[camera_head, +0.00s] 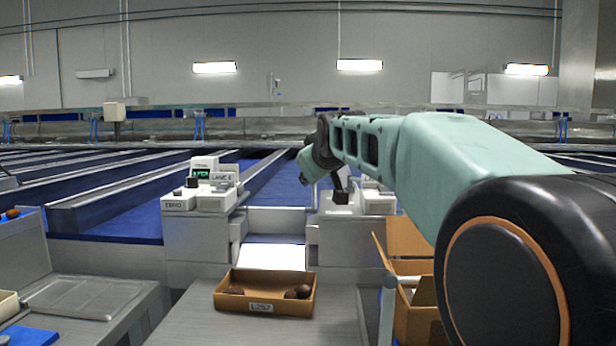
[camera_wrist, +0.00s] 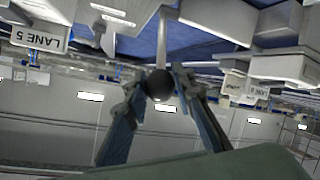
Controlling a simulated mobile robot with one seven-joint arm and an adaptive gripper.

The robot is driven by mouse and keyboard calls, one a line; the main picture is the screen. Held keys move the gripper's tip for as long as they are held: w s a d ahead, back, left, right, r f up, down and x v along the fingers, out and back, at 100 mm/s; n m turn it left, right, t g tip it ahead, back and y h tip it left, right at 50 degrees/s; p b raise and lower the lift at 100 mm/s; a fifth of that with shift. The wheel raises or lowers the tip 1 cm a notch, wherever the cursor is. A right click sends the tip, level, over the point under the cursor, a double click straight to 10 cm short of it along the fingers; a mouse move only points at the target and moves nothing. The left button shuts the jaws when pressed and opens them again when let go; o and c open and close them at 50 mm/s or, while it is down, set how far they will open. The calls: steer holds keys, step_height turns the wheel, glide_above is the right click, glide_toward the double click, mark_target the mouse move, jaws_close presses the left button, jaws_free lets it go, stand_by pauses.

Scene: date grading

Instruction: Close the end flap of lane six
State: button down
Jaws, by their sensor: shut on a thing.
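My gripper (camera_wrist: 162,80) is shut on a black ball knob (camera_wrist: 160,87) at the end of a pale grey rod (camera_wrist: 162,40) in the wrist view, with one finger on each side. In the head view the gripper is mostly hidden by my arm, near the right-hand console at the lane's end. Between the consoles is the lane's end, with a pale sloping chute (camera_head: 272,257). I cannot make out the flap itself or how far it is closed.
A cardboard tray (camera_head: 232,302) with a few dark dates sits on the grey bench below the chute. An open carton (camera_head: 415,310) stands right of it. In the wrist view, which is upside down, a lane 5 sign (camera_wrist: 40,38) shows at the left.

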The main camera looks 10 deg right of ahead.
steer(key=shift+s+a+f, duration=0.15)
steer(key=shift+s+f, duration=0.25)
steer(key=shift+s, duration=0.05)
steer(key=shift+f, duration=0.1)
steer(key=c, duration=1.6)
jaws_free()
steer(key=shift+r, duration=0.2)
step_height(320, 180, up, 10)
steer(key=shift+f, duration=0.1)
